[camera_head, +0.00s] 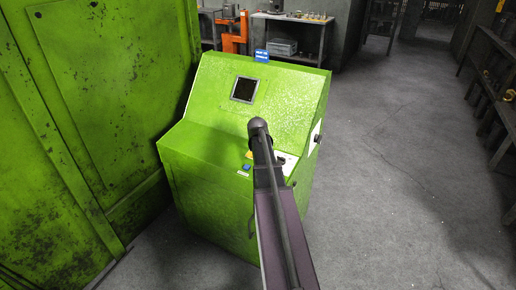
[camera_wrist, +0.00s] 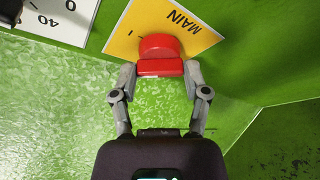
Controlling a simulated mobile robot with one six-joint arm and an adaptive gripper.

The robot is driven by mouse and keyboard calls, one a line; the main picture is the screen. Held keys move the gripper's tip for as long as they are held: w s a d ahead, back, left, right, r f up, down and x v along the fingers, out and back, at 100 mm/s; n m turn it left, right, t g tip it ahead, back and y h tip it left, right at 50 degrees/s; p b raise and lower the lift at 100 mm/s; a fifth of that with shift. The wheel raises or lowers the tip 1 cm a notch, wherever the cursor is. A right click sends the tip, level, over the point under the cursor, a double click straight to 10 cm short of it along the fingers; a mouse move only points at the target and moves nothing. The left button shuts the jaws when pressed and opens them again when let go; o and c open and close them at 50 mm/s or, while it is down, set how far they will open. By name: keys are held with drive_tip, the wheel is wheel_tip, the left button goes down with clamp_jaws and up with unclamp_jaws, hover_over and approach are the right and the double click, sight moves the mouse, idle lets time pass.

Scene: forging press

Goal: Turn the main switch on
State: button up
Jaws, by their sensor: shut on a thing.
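The main switch (camera_wrist: 160,52) is a red rotary knob with a bar-shaped grip. It sits on a yellow plate (camera_wrist: 206,36) that reads "MAIN" and appears upside down in the wrist view. My gripper (camera_wrist: 160,72) has its two grey fingers at either side of the red bar and is shut on it. In the head view my arm covers the switch, and only a bit of the yellow plate (camera_head: 249,155) shows beside it. The switch is on the green control console (camera_head: 215,150).
A white dial plate (camera_wrist: 75,12) with numbers and a dark knob lies to the left in the wrist view. The console has a dark screen (camera_head: 244,89) and a blue button (camera_head: 246,168). A large green machine (camera_head: 100,90) stands at left. Grey floor (camera_head: 400,150) at right is clear.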

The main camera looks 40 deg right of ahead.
drive_tip(key=m+g+h, duration=0.1)
drive_tip(key=m, duration=0.3)
drive_tip(key=shift+w+a, duration=0.1)
drive_tip(key=shift+m+g+h, duration=0.5)
drive_tip(key=shift+m+g, duration=0.1)
drive_tip(key=shift+m, duration=1.5)
drive_tip(key=shift+a, duration=0.1)
drive_tip(key=o, duration=1.2)
drive_tip(key=shift+f, duration=0.1)
drive_tip(key=shift+c, duration=0.2)
drive_tip(key=s+a+f+n+g+y, duration=0.15)
drive_tip(key=s+a+n, duration=0.3)
drive_tip(key=a, duration=0.95)
drive_tip(key=s+a+n+y, duration=0.2)
drive_tip(key=s+a+n, duration=0.3)
drive_tip(key=a, duration=0.9)
drive_tip(key=s+a+f+n+g+y, duration=0.15)
drive_tip(key=s+a+n, duration=0.4)
drive_tip(key=a, duration=0.85)
wheel_tip(320, 180, up, 12)
drive_tip(key=s+m+p, duration=0.1)
drive_tip(key=p, duration=1.1)
drive_tip(key=shift+s+a+r+t+y, duration=0.15)
drive_tip(key=shift+s+r+t+y, duration=0.15)
drive_tip(key=shift+y, duration=0.1)
